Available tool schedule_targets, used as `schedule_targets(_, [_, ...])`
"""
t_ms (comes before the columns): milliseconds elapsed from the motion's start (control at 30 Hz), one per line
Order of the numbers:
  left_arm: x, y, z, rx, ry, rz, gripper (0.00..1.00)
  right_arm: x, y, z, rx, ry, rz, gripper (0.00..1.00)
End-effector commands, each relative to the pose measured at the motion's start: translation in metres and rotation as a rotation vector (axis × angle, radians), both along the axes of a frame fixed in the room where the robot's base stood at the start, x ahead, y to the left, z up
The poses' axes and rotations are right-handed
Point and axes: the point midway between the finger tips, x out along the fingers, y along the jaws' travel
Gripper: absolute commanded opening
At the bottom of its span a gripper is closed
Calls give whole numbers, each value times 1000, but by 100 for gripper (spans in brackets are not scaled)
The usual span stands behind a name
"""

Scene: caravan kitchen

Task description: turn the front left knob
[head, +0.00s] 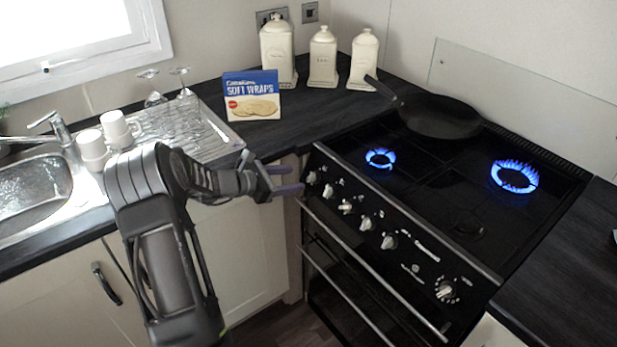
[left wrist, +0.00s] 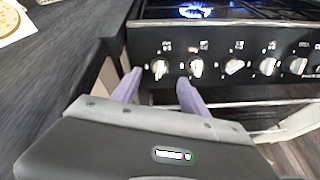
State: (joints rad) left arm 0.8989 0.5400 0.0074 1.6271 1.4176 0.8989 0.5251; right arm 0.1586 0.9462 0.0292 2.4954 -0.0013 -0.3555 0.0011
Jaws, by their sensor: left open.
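The black cooker (head: 408,270) has a row of pale knobs along its sloping front panel. The leftmost knob (head: 312,177) and the second knob (head: 328,191) are closest to my left gripper (head: 288,180). In the left wrist view, the leftmost knob (left wrist: 159,69) shows between and beyond the two purple fingers of my open left gripper (left wrist: 160,82), and the second knob (left wrist: 196,68) is just beyond the right finger. The gripper appears empty and short of the panel. I cannot tell which knob is the front left one. My right gripper is out of view.
The front left burner (head: 380,158) and back right burner (head: 514,176) are lit blue. A black pan (head: 440,118) sits at the back left. The worktop edge (left wrist: 92,62) lies left of the gripper. An oven handle (head: 345,262) runs below the panel.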

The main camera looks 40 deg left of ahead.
Motion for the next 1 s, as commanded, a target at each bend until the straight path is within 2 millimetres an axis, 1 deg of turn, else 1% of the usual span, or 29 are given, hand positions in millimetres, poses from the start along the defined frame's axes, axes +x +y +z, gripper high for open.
schedule_targets(300, [42,-15,-16,-1,0,-3,52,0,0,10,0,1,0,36])
schedule_targets(433, [55,-18,-23,0,0,-1,52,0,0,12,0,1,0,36])
schedule_targets(567, [61,-20,-25,0,0,0,52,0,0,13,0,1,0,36])
schedule_targets(800, [61,-20,-26,1,1,0,52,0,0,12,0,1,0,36])
schedule_targets(1000, [61,-20,-26,1,1,0,35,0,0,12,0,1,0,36])
